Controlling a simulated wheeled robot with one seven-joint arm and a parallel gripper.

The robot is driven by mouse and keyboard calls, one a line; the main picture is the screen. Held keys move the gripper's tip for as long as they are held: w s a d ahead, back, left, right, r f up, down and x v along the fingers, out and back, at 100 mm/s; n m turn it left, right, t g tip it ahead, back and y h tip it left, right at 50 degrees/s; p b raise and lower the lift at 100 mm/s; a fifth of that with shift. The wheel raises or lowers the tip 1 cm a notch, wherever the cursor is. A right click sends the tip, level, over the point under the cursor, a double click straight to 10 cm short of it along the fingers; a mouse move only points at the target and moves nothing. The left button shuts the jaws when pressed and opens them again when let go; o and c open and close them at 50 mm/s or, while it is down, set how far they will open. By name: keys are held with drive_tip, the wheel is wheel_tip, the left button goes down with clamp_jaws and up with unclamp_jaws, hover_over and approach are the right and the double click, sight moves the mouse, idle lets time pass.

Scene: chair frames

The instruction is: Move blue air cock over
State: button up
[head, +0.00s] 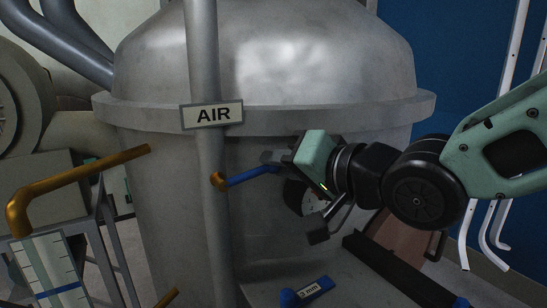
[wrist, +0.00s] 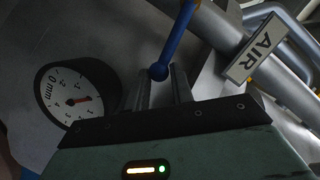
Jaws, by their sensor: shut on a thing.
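The blue air cock (head: 254,175) is a thin lever on a brass fitting (head: 218,180) on the grey upright pipe under the AIR sign. It points right and slightly up in the head view. In the wrist view the blue lever (wrist: 175,42) comes down from the top edge and ends in a round knob between my fingers. My gripper (wrist: 163,85) is shut on the lever near this free end. In the head view my gripper (head: 282,165) is at the lever's right end, and its fingertips are partly hidden.
A large metal vessel (head: 270,75) stands close behind. A round dial gauge (wrist: 78,97) sits beside my gripper. The AIR sign (head: 212,115) is on the pipe. A brass pipe (head: 85,180) is at left. A blue-ended label (head: 305,291) lies low in front.

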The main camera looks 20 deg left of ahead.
drive_tip(key=shift+s+a+r, duration=0.15)
drive_tip(key=shift+s+r, duration=0.1)
drive_tip(key=shift+r, duration=0.35)
drive_tip(key=shift+s+a+r+p, duration=0.25)
drive_tip(key=shift+r+p, duration=0.15)
drive_tip(key=shift+r, duration=0.15)
drive_tip(key=shift+s+a+r+p, duration=0.2)
drive_tip(key=shift+r+p, duration=0.2)
drive_tip(key=shift+r, duration=0.15)
drive_tip(key=shift+s+a+r, duration=0.25)
drive_tip(key=shift+s+r, duration=0.05)
drive_tip(key=shift+r, duration=0.2)
drive_tip(key=shift+s+a+r, duration=0.2)
drive_tip(key=shift+s+r, duration=0.1)
drive_tip(key=shift+r, duration=0.15)
drive_tip(key=shift+s+a+r+b, duration=0.4)
drive_tip(key=shift+s+a+r, duration=0.25)
drive_tip(key=shift+s, duration=0.2)
